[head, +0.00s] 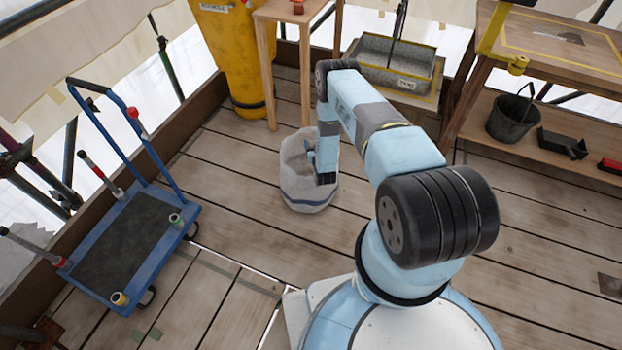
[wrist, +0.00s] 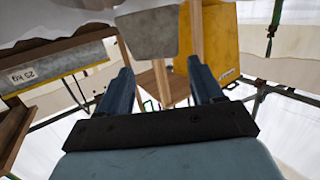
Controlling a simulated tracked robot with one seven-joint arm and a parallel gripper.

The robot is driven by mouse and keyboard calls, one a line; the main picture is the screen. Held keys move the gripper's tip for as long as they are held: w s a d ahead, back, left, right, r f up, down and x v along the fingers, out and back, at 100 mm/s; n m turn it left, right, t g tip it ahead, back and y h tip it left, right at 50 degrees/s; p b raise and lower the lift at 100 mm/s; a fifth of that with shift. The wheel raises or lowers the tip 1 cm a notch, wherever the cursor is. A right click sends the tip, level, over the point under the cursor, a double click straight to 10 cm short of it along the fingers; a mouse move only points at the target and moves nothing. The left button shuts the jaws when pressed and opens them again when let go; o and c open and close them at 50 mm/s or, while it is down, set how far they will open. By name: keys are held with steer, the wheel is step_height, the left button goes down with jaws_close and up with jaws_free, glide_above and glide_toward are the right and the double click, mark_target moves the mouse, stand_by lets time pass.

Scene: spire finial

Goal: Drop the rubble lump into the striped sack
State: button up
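The striped sack (head: 308,197), whitish with a dark band near its base, stands open-topped on the plank floor in the head view. My gripper (head: 325,177) points down at its mouth, and the arm hides part of the opening. In the wrist view my gripper (wrist: 160,65) has its two fingers spread wide apart. The grey rubble lump (wrist: 150,32) shows just beyond the fingertips, with clear gaps to both fingers. A pale edge at the top of that view looks like the sack. I cannot make out the lump in the head view.
A yellow chute (head: 235,50) and a small wooden table (head: 272,62) stand behind the sack. A grey trough (head: 395,68) is to their right. A blue trolley (head: 160,250) stands at left. A workbench with a bucket (head: 513,117) is at right. Bare planks surround the sack.

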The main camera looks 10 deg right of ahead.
steer(key=o, duration=0.4)
steer(key=shift+s, duration=0.1)
steer(key=s, duration=0.4)
steer(key=s+r, duration=0.1)
steer(key=s, duration=0.4)
steer(key=s+r, duration=0.1)
steer(key=s, duration=0.3)
steer(key=shift+s+a, duration=0.2)
steer(key=shift+a, duration=0.05)
